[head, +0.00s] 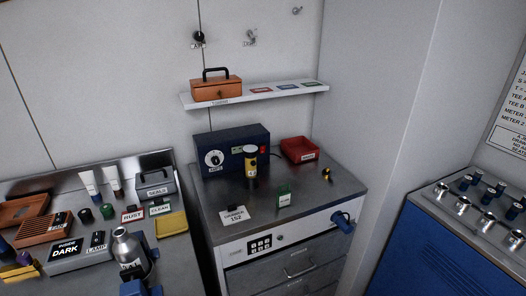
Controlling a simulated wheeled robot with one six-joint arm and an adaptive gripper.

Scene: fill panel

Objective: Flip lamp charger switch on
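Dark parts that look like my gripper (150,256) are at the bottom, to the right of the box and apart from the switch. Their fingers cannot be made out, nor whether they hold anything.
A silver bottle-like item (127,246) stands right of the box, by the dark parts. Jars, tubes, a grey caddy (156,187) and a yellow tray (171,224) crowd the bench. A cabinet with a dark blue unit (232,146) stands right, below a shelf (262,95).

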